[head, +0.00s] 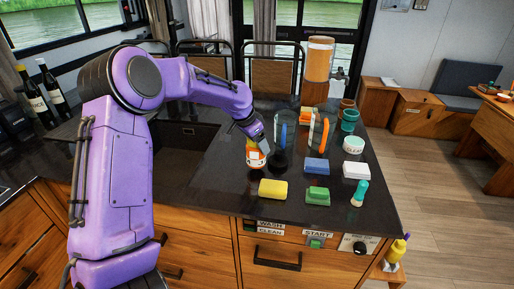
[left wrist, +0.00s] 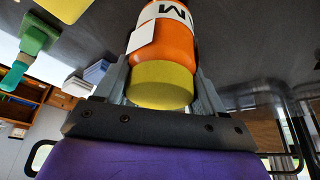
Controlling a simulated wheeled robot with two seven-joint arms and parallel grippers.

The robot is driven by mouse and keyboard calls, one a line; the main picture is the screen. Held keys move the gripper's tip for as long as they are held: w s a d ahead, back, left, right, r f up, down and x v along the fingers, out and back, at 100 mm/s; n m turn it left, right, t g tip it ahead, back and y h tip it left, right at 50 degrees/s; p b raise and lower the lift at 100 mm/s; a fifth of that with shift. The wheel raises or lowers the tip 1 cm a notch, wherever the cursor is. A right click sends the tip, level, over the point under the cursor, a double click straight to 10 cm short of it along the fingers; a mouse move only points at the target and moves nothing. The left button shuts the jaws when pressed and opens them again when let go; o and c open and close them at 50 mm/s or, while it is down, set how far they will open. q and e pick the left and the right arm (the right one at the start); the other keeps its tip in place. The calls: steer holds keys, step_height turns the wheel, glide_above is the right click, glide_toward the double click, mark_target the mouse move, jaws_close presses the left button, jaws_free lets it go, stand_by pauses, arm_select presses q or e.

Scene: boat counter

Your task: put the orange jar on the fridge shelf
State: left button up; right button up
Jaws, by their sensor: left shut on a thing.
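The orange jar (head: 256,158) has a white label, and it stands out at the far middle of the dark counter in the head view. My left gripper (head: 252,143) reaches down to it from above and is shut on it. In the left wrist view the jar (left wrist: 168,42) sits between the two grey fingers with its yellow end (left wrist: 160,84) toward the palm. I cannot tell whether its base touches the counter. My right gripper is not in view. I see no fridge shelf.
A sink (head: 187,136) is left.

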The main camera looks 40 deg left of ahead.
arm_select(q)
steer(key=shift+f, duration=0.9)
steer(key=shift+w+f, duration=0.1)
steer(key=shift+f, duration=0.3)
steer(key=o, duration=1.4)
